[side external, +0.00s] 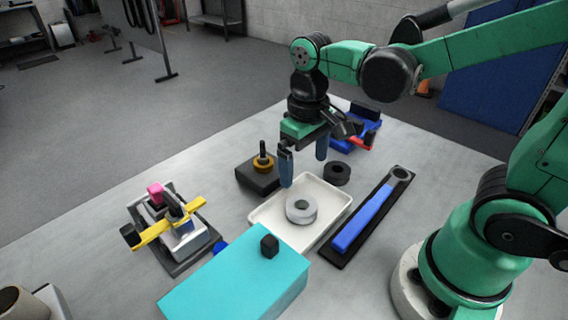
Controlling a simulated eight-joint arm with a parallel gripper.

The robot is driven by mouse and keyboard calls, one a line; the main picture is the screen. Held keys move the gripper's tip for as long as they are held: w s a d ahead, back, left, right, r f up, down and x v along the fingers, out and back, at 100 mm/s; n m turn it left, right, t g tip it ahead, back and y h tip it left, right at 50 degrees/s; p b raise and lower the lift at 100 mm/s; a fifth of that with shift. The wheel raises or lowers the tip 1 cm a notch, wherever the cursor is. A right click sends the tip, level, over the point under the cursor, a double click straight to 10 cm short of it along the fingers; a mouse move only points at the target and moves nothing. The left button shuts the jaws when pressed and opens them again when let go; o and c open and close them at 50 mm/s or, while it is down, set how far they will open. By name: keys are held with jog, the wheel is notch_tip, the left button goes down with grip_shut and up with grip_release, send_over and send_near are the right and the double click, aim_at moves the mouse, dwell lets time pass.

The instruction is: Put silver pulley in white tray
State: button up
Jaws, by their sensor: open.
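The silver pulley (301,208), a thick grey ring with a central hole, lies flat inside the white tray (331,194). The tray is shallow and rectangular, near the middle of the table. My gripper (304,166) is above the tray's far end, pointing down, with its two blue-tipped fingers apart and nothing between them. It appears apart from the pulley, which sits lower and nearer the camera.
A black ring (337,173) lies just right of the tray. A blue-handled wrench (363,217) rests on a black strip. A black block with an orange-collared post (262,168) stands left. A teal box (232,288) is in front; a yellow-armed fixture (165,230) is farther left.

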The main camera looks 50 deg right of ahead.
jog(key=r+t, duration=0.1)
jog(key=t, duration=0.1)
jog(key=d+r+t, duration=0.1)
jog(key=t, duration=0.1)
jog(key=r+t, duration=0.1)
jog(key=t, duration=0.2)
jog(key=shift+w+d+r, duration=0.1)
jog(key=shift+d, duration=0.15)
